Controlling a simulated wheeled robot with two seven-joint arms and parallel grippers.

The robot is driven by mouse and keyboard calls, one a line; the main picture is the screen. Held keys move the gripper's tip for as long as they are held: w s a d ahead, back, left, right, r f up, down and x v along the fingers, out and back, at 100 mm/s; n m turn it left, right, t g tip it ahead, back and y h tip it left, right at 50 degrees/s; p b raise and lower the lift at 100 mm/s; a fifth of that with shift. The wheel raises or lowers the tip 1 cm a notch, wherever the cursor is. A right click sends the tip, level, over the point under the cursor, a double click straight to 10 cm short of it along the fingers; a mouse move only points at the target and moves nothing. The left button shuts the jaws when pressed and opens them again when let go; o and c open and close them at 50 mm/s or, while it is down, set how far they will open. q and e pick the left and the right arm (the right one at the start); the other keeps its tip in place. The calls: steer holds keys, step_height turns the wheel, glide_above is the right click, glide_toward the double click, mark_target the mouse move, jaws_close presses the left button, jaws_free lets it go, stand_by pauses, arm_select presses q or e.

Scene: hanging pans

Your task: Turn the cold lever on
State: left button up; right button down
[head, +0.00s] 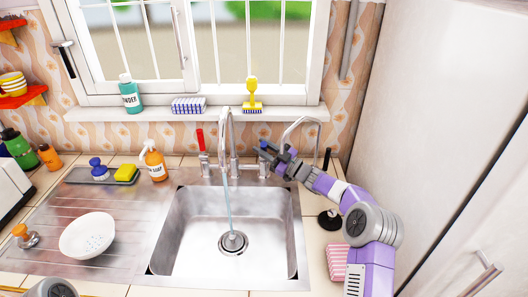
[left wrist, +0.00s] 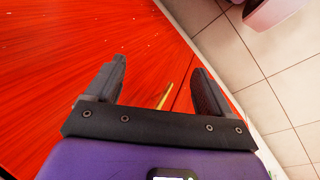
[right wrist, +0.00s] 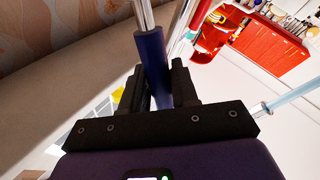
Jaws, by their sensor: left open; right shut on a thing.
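The faucet (head: 226,140) stands behind the sink, and a thin stream of water (head: 228,200) runs from its spout into the basin. The red lever (head: 200,139) stands upright on its left side. The blue cold lever (right wrist: 152,60) is on its right side. My right gripper (head: 266,152) is at the blue lever; in the right wrist view its fingers (right wrist: 158,88) are closed around the blue handle. In the head view the fingers hide most of that lever. My left gripper (left wrist: 158,70) is open and empty over a red surface.
The steel sink (head: 168,240) lies in front of the faucet. A thin curved tap (head: 318,124) stands behind my right arm. A white fridge (head: 430,110) bounds the right side.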

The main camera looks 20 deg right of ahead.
stand_by(0.3)
steer(key=c, duration=1)
jaws_free()
steer(key=p+v, duration=0.1)
steer(key=v, duration=0.6)
steer(key=shift+s+d, duration=0.15)
steer(key=shift+s, duration=0.1)
steer(key=shift+w+f, duration=0.1)
